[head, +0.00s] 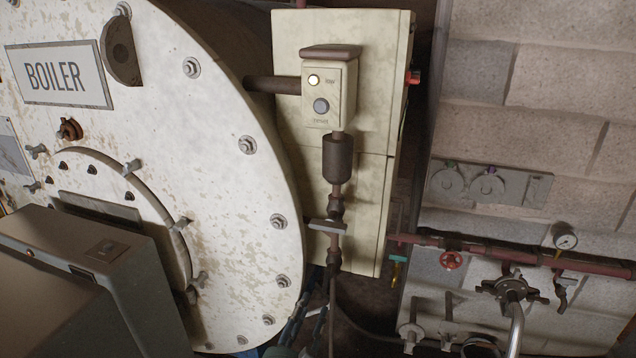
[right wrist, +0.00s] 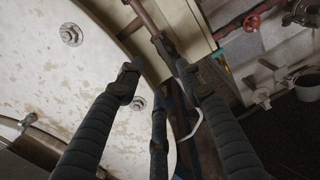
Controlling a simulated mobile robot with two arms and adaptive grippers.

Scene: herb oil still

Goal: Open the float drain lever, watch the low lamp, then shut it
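The control box (head: 330,95) on the cream panel carries a low lamp (head: 314,79), which glows pale yellow-white, and a grey round button below it. A brown pipe runs down through a dark cylinder to a valve. The float drain lever (head: 327,226) is a flat grey bar lying roughly crosswise to that pipe. My right gripper (right wrist: 160,85) has its dark ribbed fingers spread, with nothing seen between them. The pipe and valve (right wrist: 164,45) show beyond its fingertips. In the head view, dark finger-like parts show low beside the pipe. My left gripper is out of view.
The round white boiler front (head: 235,210) with bolts fills the left. A grey box (head: 100,285) stands in front of it. Right of the panel, a red pipe (head: 480,245) with a red handwheel (head: 452,260) and a gauge (head: 565,241) runs along the block wall.

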